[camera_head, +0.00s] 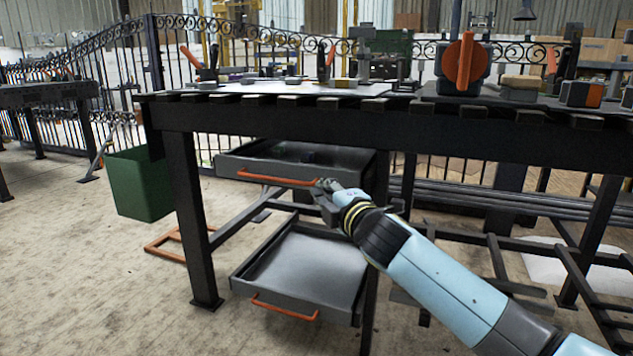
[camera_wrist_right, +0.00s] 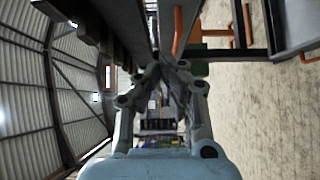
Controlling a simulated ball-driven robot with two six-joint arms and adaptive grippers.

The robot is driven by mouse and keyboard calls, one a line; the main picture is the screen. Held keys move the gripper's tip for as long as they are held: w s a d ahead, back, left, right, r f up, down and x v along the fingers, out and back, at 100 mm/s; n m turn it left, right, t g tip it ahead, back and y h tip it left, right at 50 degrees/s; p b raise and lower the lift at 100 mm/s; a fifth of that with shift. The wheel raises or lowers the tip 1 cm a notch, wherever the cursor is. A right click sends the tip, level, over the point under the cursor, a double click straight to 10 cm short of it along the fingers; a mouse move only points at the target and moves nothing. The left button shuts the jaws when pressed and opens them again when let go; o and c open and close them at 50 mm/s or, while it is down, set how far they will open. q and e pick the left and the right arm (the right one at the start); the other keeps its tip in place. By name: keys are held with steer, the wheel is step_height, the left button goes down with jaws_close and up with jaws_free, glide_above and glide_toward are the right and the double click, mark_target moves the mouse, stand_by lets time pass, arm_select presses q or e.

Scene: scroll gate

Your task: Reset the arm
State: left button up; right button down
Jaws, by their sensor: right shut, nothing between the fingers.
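My right arm (camera_head: 430,275) comes in from the lower right. Its gripper (camera_head: 322,184) is shut and empty, at the right end of the orange handle (camera_head: 275,178) of the upper drawer (camera_head: 235,166). I cannot tell whether it touches the handle. In the right wrist view the fingers (camera_wrist_right: 168,62) come together at the tips, with an orange bar (camera_wrist_right: 178,32) close by. The gripper hides part of the upper drawer's front. My left gripper is not in view.
A lower drawer (camera_head: 310,262) stands pulled out, empty, with an orange handle (camera_head: 285,308). The dark workbench (camera_head: 400,125) carries tools above my gripper. A green bin (camera_head: 138,185) hangs at the left. A dark bench leg (camera_head: 180,215) stands left of the drawers. The floor in front is clear.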

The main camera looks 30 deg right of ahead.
steer(key=s+f+m+g, duration=0.6)
steer(key=s+f+g, duration=0.2)
steer(key=s+f, duration=1.6)
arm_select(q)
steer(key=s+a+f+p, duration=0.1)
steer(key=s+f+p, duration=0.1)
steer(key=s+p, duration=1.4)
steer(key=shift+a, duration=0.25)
arm_select(e)
steer(key=s+a+f+m+g, duration=0.1)
steer(key=s+f+m+g, duration=0.2)
steer(key=s, duration=1)
steer(key=s+a+f+m+g, duration=0.1)
steer(key=s+f+m+g, duration=0.2)
steer(key=s, duration=1)
steer(key=s+a+f+m+g+y, duration=0.1)
steer(key=s+f, duration=0.5)
steer(key=s, duration=0.7)
steer(key=a+m+g, duration=0.1)
steer(key=m+g, duration=0.1)
steer(key=m, duration=0.1)
steer(key=shift+s+f, duration=0.2)
steer(key=shift+f, duration=0.05)
